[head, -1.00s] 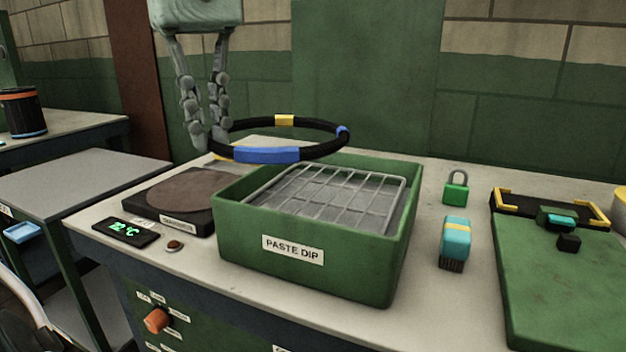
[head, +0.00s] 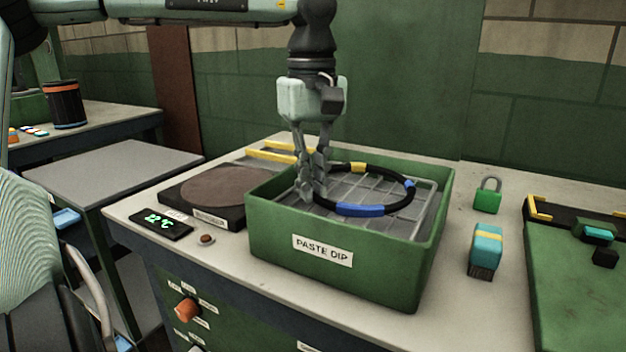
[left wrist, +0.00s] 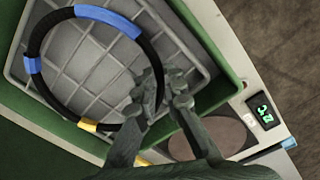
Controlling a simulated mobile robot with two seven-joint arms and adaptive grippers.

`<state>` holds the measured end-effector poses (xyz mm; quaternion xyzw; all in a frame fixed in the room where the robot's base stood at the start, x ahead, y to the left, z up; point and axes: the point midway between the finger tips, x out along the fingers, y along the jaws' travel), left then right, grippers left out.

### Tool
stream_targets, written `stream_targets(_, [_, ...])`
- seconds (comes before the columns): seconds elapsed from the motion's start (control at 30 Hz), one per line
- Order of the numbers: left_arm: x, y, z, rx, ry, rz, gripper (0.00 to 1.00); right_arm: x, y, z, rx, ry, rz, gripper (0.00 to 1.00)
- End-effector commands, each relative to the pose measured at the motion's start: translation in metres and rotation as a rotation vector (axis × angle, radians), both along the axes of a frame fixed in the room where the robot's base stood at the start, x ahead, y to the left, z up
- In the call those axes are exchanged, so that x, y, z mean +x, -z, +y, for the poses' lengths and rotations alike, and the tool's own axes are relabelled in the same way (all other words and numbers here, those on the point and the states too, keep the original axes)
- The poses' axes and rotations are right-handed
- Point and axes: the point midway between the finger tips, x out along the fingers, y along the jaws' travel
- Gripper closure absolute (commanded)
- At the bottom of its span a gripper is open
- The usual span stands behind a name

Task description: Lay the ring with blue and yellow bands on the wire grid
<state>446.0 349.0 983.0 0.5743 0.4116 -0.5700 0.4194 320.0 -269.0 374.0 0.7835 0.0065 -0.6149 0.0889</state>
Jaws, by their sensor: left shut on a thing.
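The black ring with blue and yellow bands (head: 361,210) is level and low inside the green "PASTE DIP" box (head: 270,238), over the wire grid (head: 352,185). I cannot tell whether it touches the wires. My left gripper (head: 314,195) points down and is shut on the ring's left side. In the left wrist view the ring (left wrist: 105,18) passes between the fingertips (left wrist: 166,92), with the grid (left wrist: 88,75) behind it. The fingers hide a small part of the ring and grid. My right gripper is in neither view.
A dark hotplate (head: 205,190) stands left of the box, near a display (head: 161,222). A green padlock (head: 488,197), a teal brush (head: 486,248) and a green board (head: 575,290) are to the right. The box walls rise around the grid.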

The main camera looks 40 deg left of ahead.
Motion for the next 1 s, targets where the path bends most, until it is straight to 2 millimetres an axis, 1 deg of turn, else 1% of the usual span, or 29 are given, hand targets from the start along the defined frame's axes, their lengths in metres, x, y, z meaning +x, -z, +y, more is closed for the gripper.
stream_targets(0.1, [0.0, 0.0, 0.0, -0.001, -0.001, -0.002, 1.0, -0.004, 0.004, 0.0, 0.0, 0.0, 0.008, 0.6])
stream_targets(0.27, [0.0, 0.001, 0.0, 0.0, -0.001, -0.001, 1.0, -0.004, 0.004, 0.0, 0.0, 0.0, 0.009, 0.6])
stream_targets(0.3, [0.0, 0.001, 0.0, 0.0, -0.001, 0.0, 0.87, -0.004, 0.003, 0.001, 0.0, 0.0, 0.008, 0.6])
stream_targets(0.43, [0.0, 0.001, 0.0, 0.0, -0.001, 0.0, 0.71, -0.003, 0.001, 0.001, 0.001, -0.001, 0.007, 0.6])
stream_targets(0.77, [0.0, -0.001, 0.0, 0.001, -0.001, -0.001, 0.7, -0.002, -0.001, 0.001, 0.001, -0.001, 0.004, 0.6])
stream_targets(0.87, [0.0, -0.01, 0.0, 0.003, -0.001, -0.002, 0.7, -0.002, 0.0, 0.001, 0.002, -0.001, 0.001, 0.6])
stream_targets(1.0, [0.0, -0.035, 0.0, 0.002, -0.002, -0.005, 0.7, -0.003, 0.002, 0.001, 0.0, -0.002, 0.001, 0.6])
